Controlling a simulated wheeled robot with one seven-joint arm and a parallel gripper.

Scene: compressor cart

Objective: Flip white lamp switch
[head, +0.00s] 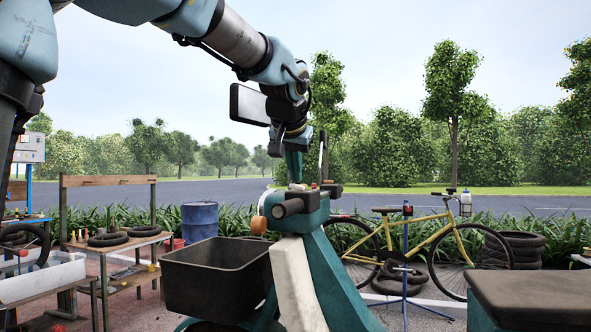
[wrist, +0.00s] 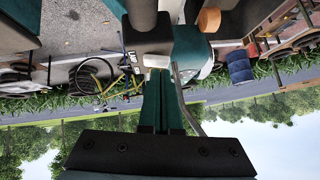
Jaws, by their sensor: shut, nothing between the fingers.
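The teal compressor cart (head: 335,275) stands in front of me. Its top panel (head: 330,189) carries small coloured controls. A small pale piece (head: 297,187) sits there right under my fingertips; I cannot tell for sure that it is the white lamp switch or which way it is set. My gripper (head: 295,180) points down at the panel, its fingers shut together and empty. In the wrist view, upside down, the teal fingers (wrist: 156,74) reach a dark panel block (wrist: 150,42) and hide what lies at their tips. Whether they touch it is unclear.
A black bin (head: 215,280) is on the cart's left, with a dark cylinder (head: 288,208) and an orange knob (head: 259,224) near the panel. A thin upright lever (head: 323,155) rises close beside my gripper on the right. A yellow bicycle (head: 425,235) stands behind.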

